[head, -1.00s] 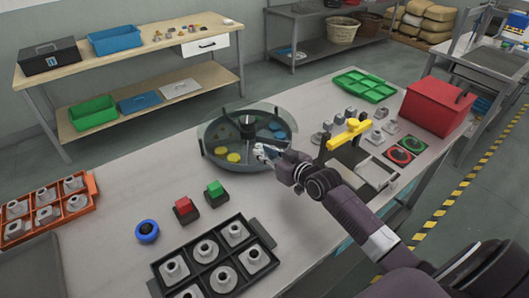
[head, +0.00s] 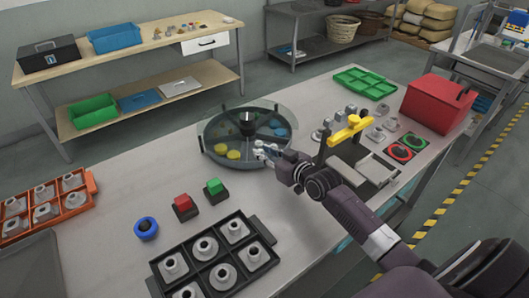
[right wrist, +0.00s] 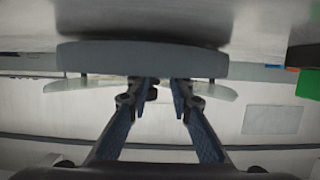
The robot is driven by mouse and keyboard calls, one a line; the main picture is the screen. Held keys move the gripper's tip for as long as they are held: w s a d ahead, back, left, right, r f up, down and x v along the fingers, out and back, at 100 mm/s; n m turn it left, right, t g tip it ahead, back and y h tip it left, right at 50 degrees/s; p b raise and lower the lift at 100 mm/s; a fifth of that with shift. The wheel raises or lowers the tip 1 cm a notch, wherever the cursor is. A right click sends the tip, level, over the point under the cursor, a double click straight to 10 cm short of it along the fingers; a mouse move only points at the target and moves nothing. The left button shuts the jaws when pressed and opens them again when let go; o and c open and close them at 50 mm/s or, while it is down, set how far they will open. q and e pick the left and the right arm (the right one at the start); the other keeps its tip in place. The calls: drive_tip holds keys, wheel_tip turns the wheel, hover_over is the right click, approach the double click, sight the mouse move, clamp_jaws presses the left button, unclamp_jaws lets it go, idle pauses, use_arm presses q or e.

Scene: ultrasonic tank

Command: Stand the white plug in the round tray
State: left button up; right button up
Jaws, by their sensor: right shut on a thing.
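The round tray (head: 207,150) stands on the bench in the head view. It is a grey dish with dividers, a dark central hub and a clear cover over its far part. My right gripper (head: 263,151) is at the tray's near right rim, shut on a small white thing that I take to be the white plug (head: 259,146). The fingers hide much of it, and I cannot tell whether it touches the tray. In the right wrist view my fingers (right wrist: 162,84) reach toward a wide grey slab, and the plug is not clear there. My left gripper is not in view.
Yellow discs (head: 233,155) and blue discs lie in other tray compartments. A yellow-topped fixture (head: 349,130) stands close to the right of my arm. Red (head: 183,203) and green (head: 213,187) buttons, a blue ring (head: 146,229) and a black parts tray (head: 186,249) lie nearer. Bench left of the tray is clear.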

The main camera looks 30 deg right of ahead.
drive_tip(key=shift+s+f, duration=0.1)
drive_tip(key=shift+f, duration=0.2)
idle(0.6)
drive_tip(key=o, duration=0.8)
drive_tip(key=shift+f, duration=0.15)
drive_tip(key=shift+a, duration=0.1)
wheel_tip(320, 180, up, 11)
drive_tip(key=p, duration=0.9)
drive_tip(key=s+a+f+n+y+b, duration=0.3)
drive_tip(key=s+a+f+b, duration=0.2)
drive_tip(key=s, duration=0.4)
drive_tip(key=s+a+r+n+g+y+b, duration=0.1)
drive_tip(key=s+a+n+g+y+b, duration=0.1)
drive_tip(key=s, duration=0.6)
drive_tip(key=s+a+r+n+g+y+b, duration=0.1)
drive_tip(key=s+a+n+g+y+b, duration=0.2)
drive_tip(key=s+a, duration=0.4)
drive_tip(key=shift+s+r+n+g+y, duration=0.35)
drive_tip(key=shift+s+n+g+y, duration=0.25)
drive_tip(key=shift+y, duration=0.4)
drive_tip(key=shift+a, duration=0.1)
